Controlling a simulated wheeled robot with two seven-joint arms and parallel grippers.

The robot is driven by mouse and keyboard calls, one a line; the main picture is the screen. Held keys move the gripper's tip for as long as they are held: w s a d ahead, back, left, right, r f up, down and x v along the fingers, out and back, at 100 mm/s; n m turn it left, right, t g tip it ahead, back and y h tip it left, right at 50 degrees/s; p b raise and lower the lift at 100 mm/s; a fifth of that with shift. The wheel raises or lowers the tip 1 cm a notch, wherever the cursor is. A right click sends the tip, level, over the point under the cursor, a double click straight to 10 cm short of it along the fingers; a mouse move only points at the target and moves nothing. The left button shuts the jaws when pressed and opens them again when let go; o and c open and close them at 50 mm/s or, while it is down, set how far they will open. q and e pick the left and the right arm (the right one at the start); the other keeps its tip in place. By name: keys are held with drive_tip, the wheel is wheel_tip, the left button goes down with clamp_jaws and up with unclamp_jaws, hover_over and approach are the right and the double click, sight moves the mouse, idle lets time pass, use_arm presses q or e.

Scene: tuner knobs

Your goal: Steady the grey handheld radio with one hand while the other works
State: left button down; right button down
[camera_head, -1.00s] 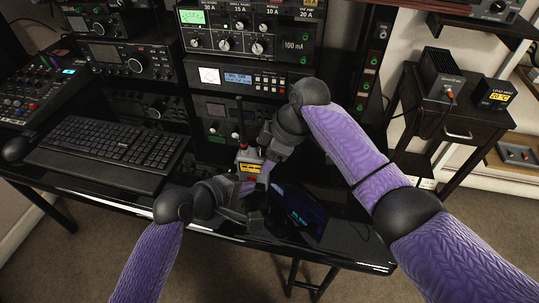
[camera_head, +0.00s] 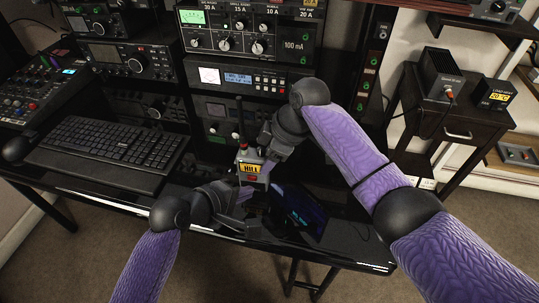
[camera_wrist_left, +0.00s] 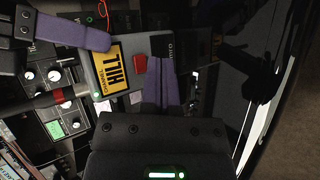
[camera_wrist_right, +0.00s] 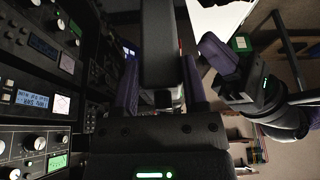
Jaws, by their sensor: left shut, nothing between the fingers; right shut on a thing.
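The grey handheld radio (camera_head: 252,158) stands roughly upright above the desk, its yellow HILL label and a red part facing my head camera. Its antenna rises behind. The radio (camera_wrist_left: 165,45) and its red button (camera_wrist_left: 140,65) show large in the left wrist view. My right gripper (camera_head: 263,163) is shut on the radio from the right; in its wrist view the purple fingers (camera_wrist_right: 162,92) flank the radio. My left gripper (camera_head: 245,192) is shut and empty just below and left of the label. Whether its fingertips touch the radio I cannot tell.
A keyboard (camera_head: 108,145) lies on the black desk at left. Radio racks (camera_head: 245,78) with knobs stand close behind the handheld. A dark tablet-like screen (camera_head: 302,208) is at the desk's front, right of my left gripper. A side table (camera_head: 465,125) stands at far right.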

use_arm(q)
drive_tip(key=s, duration=0.3)
drive_tip(key=s+a, duration=0.1)
drive_tip(key=s, duration=0.1)
drive_tip(key=shift+s+a, duration=0.2)
drive_tip(key=shift+s, duration=0.2)
